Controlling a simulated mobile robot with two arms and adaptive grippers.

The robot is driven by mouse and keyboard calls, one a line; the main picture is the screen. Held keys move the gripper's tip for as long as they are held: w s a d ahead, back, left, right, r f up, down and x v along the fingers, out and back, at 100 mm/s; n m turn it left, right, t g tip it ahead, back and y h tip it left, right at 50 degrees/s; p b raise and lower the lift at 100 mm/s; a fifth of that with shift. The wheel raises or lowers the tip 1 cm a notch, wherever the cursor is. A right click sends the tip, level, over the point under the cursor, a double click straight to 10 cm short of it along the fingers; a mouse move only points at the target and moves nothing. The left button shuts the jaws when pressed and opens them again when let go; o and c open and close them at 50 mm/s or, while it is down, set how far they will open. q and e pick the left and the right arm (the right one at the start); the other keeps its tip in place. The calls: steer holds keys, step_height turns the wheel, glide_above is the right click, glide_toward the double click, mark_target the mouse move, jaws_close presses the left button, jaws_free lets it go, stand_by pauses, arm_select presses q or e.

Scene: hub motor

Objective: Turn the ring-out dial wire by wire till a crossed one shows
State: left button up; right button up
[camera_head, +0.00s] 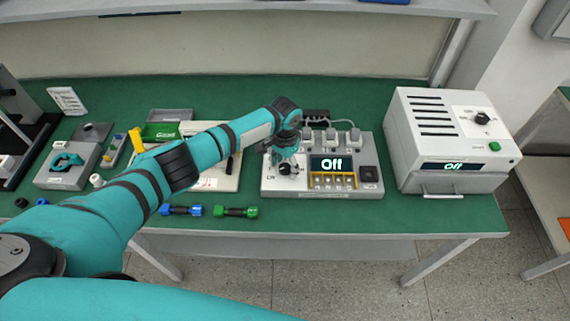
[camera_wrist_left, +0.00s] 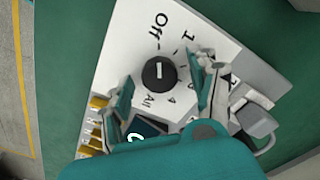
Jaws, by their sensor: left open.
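The ring-out dial is a round black knob (camera_wrist_left: 158,73) with a white line, on a light grey tester box (camera_head: 308,190). Marks around it in the left wrist view include Off, 1, 4 and All. The white line points roughly toward Off. The box's screen (camera_head: 332,164) reads "Off". My left gripper (camera_wrist_left: 167,68) is open, one finger on each side of the knob, with gaps showing between fingers and knob. In the head view my left gripper (camera_head: 284,156) is over the box's left part and partly covers the dial. My right gripper is out of view.
A larger white unit (camera_head: 445,140) with its own knob and an "Off" screen stands to the right. Blue (camera_head: 181,210) and green (camera_head: 236,212) connector pieces lie at the front edge. A grey fixture (camera_head: 68,165) and small parts fill the left of the green table.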

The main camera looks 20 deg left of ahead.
arm_select(q)
steer(key=shift+c, duration=0.4)
steer(key=c, duration=1.1)
steer(key=m+b, duration=0.1)
steer(key=m, duration=0.3)
steer(key=shift+m, duration=1.8)
steer(key=o, duration=1.2)
